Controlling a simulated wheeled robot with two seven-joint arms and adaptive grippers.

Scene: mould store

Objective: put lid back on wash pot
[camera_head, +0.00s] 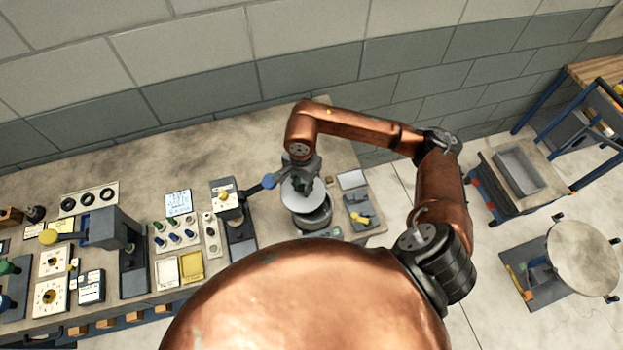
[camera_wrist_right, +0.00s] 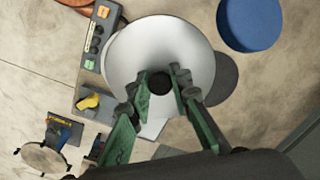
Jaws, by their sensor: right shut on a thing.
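The lid (camera_head: 290,199) is a pale round disc held level, or nearly so, by my right gripper (camera_head: 303,184). In the right wrist view the lid (camera_wrist_right: 135,48) shows as a wide disc. Its black knob (camera_wrist_right: 160,83) sits between the green fingers of my right gripper (camera_wrist_right: 162,88), which is shut on it. The wash pot (camera_head: 318,220) is a dark round pot on the bench below the lid. The lid overlaps its rim in the head view, shifted to the left; I cannot tell how large the gap is. My left gripper is not in view.
A yellow item on a grey base (camera_head: 360,216) lies right of the pot. Several instruments and trays fill the left bench. The bench behind the lid is mostly clear.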

